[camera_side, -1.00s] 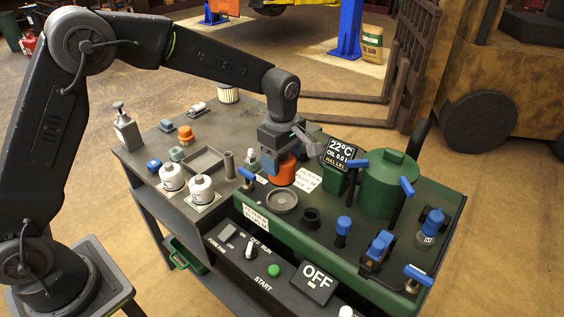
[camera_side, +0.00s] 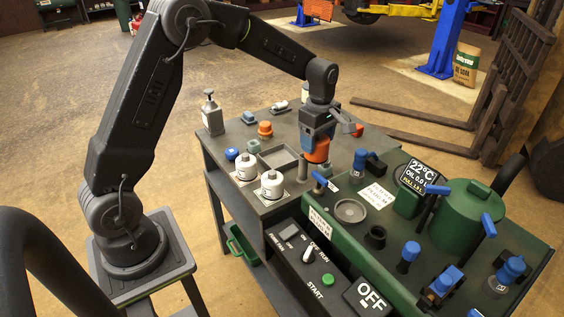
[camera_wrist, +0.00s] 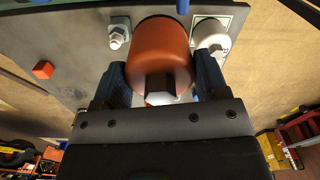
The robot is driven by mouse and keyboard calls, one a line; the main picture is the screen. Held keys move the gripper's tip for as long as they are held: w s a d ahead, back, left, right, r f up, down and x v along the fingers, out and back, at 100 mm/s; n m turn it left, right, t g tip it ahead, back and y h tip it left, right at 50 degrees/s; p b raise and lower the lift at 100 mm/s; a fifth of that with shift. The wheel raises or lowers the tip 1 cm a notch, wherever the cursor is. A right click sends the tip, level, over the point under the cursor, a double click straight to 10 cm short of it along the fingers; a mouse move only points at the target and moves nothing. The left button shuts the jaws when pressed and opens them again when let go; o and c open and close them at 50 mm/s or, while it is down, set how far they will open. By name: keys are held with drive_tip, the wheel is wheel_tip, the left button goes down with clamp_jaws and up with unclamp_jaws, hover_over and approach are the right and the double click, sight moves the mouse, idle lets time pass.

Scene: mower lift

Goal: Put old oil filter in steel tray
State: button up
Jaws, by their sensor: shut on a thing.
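The old oil filter is an orange cylinder (camera_side: 316,151) held between the fingers of my gripper (camera_side: 318,144). In the wrist view the filter (camera_wrist: 162,52) sits between the two blue fingers of my gripper (camera_wrist: 160,78), with a pale hex-shaped end facing the camera. The steel tray (camera_side: 278,158) is a shallow grey rectangular tray on the dark cart top. It looks empty. My gripper and the filter are just right of the tray in the side view, above the cart. The exact height above the surface is hard to tell.
Two white filters (camera_side: 272,184) stand in front of the tray. A blue cap (camera_side: 231,154), an orange-topped item (camera_side: 265,128) and a grey bottle (camera_side: 212,114) stand left and behind. A grey post (camera_side: 300,170) is close below the filter.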

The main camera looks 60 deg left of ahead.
drive_tip(key=s+a+n, duration=0.1)
drive_tip(key=s+a, duration=0.2)
drive_tip(key=a, duration=0.5)
drive_tip(key=s+a+f+n, duration=0.15)
drive_tip(key=s+a, duration=0.25)
drive_tip(key=a, duration=0.4)
drive_tip(key=s+a+r+n, duration=0.1)
drive_tip(key=s+a+n, duration=0.15)
drive_tip(key=a, duration=0.55)
drive_tip(key=shift+m, duration=0.5)
drive_tip(key=shift+w+d+f, duration=1.2)
drive_tip(key=shift+w+f, duration=0.25)
drive_tip(key=shift+f, duration=0.45)
drive_tip(key=shift+w+d+f, duration=1.15)
drive_tip(key=shift+w+f, duration=0.3)
drive_tip(key=shift+f, duration=0.5)
drive_tip(key=shift+w+d+f, duration=1.2)
drive_tip(key=shift+w+f, duration=0.25)
drive_tip(key=shift+f, duration=0.45)
drive_tip(key=o, duration=0.9)
drive_tip(key=shift+f, duration=0.15)
drive_tip(key=shift+o, duration=0.2)
